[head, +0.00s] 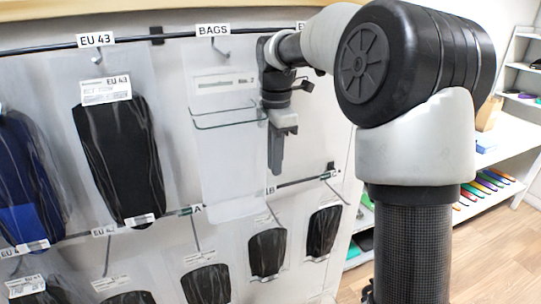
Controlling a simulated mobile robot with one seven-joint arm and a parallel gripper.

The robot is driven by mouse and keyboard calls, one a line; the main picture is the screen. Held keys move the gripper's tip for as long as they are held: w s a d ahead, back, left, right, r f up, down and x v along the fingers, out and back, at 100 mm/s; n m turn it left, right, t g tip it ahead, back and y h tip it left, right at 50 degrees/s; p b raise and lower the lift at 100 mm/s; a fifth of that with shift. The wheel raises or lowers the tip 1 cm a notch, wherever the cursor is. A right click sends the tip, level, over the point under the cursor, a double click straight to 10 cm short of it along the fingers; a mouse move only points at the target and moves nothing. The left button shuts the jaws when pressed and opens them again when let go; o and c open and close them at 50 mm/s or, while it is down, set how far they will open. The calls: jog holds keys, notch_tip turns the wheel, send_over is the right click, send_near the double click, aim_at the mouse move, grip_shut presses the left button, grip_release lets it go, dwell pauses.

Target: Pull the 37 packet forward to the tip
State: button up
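No label reading 37 can be made out. A label at the top right (301,26) is cut off by my arm after "E". My gripper (276,168) points down in front of the rack, just right of the clear bags (232,150) under the BAGS sign (212,30). Its fingers show edge-on as one dark shape, so I cannot tell whether they are open, and no packet shows in it. A packet labelled EU 43 (120,155) hangs at the upper left. My arm hides the upper right of the rack.
Smaller dark packets hang on lower hooks, including one (267,252) and another (322,232) below my gripper. A dark blue packet (30,175) hangs at the far left. White shelves (505,130) with coloured items stand at the right, with open wooden floor (500,250) below.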

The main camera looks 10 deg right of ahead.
aim_at(274, 210)
jog(key=shift+s, duration=0.15)
jog(key=f, duration=1.7)
jog(key=shift+w+f, duration=0.2)
jog(key=shift+w, duration=0.05)
grip_shut()
jog(key=shift+s, duration=0.15)
